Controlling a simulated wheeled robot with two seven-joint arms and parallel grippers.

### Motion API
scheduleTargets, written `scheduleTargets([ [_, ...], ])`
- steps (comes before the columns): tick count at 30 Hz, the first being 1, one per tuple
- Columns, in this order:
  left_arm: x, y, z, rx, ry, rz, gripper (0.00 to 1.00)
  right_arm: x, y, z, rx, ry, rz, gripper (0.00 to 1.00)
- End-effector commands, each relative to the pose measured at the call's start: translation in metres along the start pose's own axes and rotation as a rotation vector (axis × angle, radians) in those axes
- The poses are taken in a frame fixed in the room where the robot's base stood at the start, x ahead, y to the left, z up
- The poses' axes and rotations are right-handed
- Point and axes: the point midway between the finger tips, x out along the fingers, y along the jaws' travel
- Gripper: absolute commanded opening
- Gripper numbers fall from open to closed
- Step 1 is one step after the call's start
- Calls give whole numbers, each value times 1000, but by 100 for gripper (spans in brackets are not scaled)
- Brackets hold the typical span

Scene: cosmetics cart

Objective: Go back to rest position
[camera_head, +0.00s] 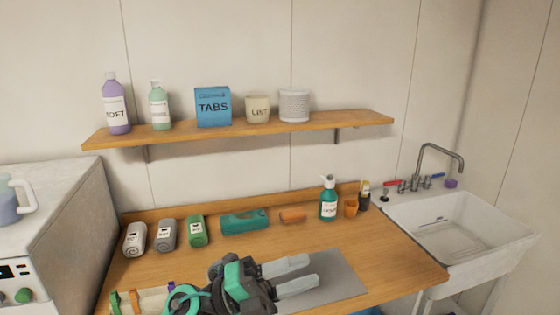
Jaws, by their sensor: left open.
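My left gripper (295,275) reaches in from the lower left over the wooden counter (380,255). Its two light grey fingers are apart, point to the right and have nothing between them. They are above a flat grey mat (335,270), part of which they hide. I cannot tell the exact height above the mat. My right gripper is not in view.
Bottles, a blue box (213,107) and tubs stand on the wall shelf (340,122). A white sink (460,235) is right; a white machine (75,225) is left.

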Motion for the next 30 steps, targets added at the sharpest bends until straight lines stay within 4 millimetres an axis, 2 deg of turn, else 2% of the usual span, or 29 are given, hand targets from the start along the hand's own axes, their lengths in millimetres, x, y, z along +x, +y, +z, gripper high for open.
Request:
scheduleTargets([
  [4, -28, -16, 28, -160, -296, -196, 46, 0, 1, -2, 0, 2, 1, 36],
  [8, -70, -14, 53, -310, -576, -318, 46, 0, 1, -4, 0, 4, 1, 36],
  [12, -129, 9, 70, -486, -889, -394, 46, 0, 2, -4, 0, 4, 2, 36],
  [16, -188, 45, 67, -663, -1180, -412, 46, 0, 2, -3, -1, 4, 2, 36],
  [20, -247, 90, 43, -852, -1465, -378, 46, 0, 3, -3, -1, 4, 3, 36],
  [23, -288, 125, 10, -1004, -1674, -316, 46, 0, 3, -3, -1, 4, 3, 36],
  [27, -332, 165, -52, -1212, -1924, -187, 46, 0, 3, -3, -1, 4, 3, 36],
  [30, -351, 182, -94, -1331, -2051, -89, 46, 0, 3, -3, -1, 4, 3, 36],
])
